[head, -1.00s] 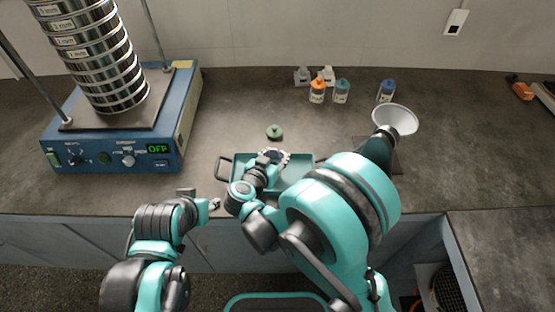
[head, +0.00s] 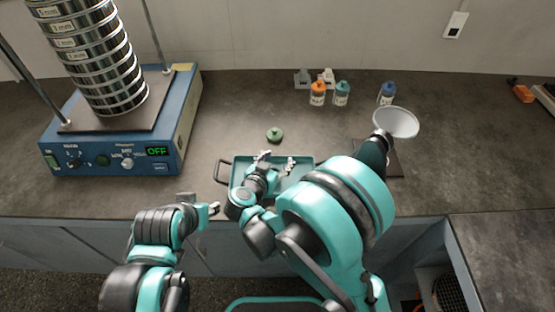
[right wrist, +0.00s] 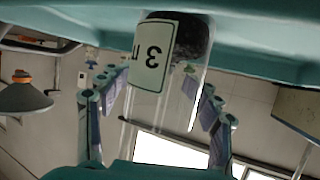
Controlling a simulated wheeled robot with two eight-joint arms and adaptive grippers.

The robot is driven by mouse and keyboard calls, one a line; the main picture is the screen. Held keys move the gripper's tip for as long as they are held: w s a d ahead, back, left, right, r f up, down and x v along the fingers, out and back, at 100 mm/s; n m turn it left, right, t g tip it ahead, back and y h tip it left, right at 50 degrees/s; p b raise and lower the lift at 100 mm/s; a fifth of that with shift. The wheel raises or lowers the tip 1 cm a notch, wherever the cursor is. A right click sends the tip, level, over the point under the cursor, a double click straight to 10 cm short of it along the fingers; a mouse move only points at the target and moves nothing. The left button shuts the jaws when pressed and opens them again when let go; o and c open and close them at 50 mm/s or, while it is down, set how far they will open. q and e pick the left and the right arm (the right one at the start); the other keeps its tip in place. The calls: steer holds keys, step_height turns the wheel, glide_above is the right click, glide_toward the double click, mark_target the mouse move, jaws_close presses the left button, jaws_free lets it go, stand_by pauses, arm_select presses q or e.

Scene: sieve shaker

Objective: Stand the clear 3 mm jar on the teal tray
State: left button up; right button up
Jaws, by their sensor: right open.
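The clear jar (right wrist: 165,65), with a white label reading 3 and dark contents, appears upside down in the inverted right wrist view. Its base meets the teal surface of the tray, and it looks upright there. My right gripper (right wrist: 160,105) is open, with its fingers on either side of the jar and gaps visible. In the head view my right gripper (head: 276,161) is over the teal tray (head: 306,164); the jar is hard to make out there. My left gripper (head: 210,208) hangs near the counter's front edge, left of the tray, its jaws unclear.
A green lid (head: 275,134) lies behind the tray. Bottles with orange (head: 317,94), teal (head: 341,93) and blue (head: 387,92) caps stand farther back. A white funnel (head: 397,122) is at right; the blue sieve shaker (head: 110,150), showing OFF, is at left.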

steer(key=p+v, duration=0.4)
steer(key=v, duration=0.7)
steer(key=shift+r, duration=0.15)
steer(key=shift+s+a+r, duration=0.15)
steer(key=shift+s, duration=0.3)
